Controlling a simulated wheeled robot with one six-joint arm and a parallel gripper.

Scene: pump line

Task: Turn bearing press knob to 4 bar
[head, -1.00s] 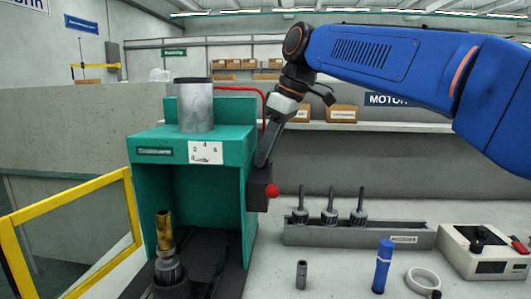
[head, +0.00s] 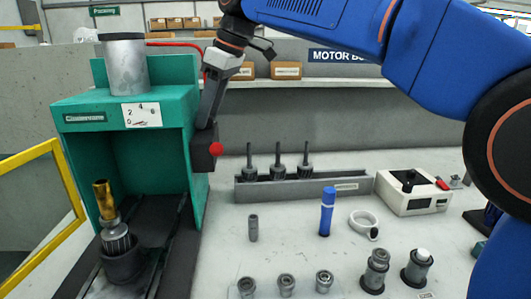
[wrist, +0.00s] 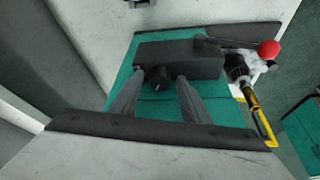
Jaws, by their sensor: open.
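The green bearing press (head: 85,107) stands at the left of the head view, with a metal cylinder (head: 123,65) on top. Its white scale card (head: 142,115) shows 0, 2, 4 and 6; the pointer reading is too small to tell. In the wrist view a dark round knob (wrist: 158,79) with a small white mark sits on the dark block (wrist: 190,52) of the press. My gripper (wrist: 160,82) is open, one finger on each side of the knob. Contact cannot be told. In the head view my gripper (head: 206,116) is at the press's right side; the knob is hidden there.
A lever with a red ball (head: 216,149) sticks out close to my gripper. A shaft with a brass sleeve (head: 103,197) stands inside the press. A yellow rail (head: 35,155) is at left. A grey rack (head: 300,186), blue tube (head: 327,212) and several metal parts stand on the table.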

